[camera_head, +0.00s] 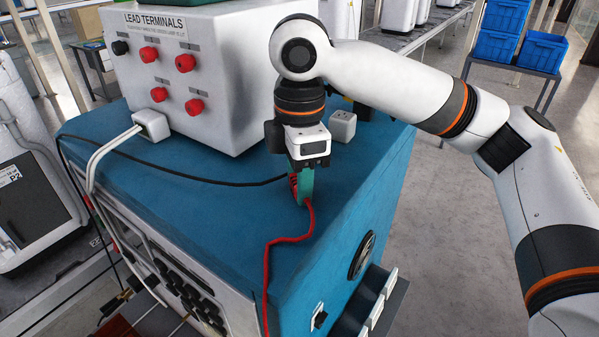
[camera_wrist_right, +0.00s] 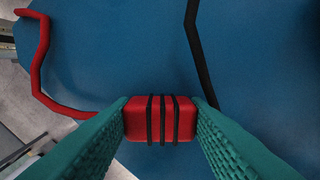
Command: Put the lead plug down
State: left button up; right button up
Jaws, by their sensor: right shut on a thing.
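The lead plug (camera_wrist_right: 162,119) is a red block with black bands. It sits between the green fingers of my right gripper (camera_head: 301,184), which is shut on it and points down over the blue cabinet top (camera_head: 215,215). In the head view the fingers mostly hide the plug. A red lead (camera_head: 288,240) runs from it toward the cabinet's front edge; it also shows in the wrist view (camera_wrist_right: 40,62). I cannot tell whether the plug touches the top. My left gripper is not in view.
A grey box labelled LEAD TERMINALS (camera_head: 217,100) with red and black knobs stands behind on the left. A black cable (camera_head: 190,175) crosses the top near my gripper. White plug blocks (camera_head: 151,124) and (camera_head: 342,126) sit near the box. The front-right top is mostly clear.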

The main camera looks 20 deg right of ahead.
jog(key=shift+f, duration=0.35)
jog(key=o, duration=0.8)
jog(key=shift+f, duration=0.1)
jog(key=shift+o, duration=0.8)
jog(key=shift+w+f, duration=0.15)
jog(key=shift+f, duration=0.05)
jog(key=shift+a, duration=0.1)
jog(key=shift+r, duration=0.15)
notch_tip(320, 180, up, 14)
jog(key=shift+f, duration=0.25)
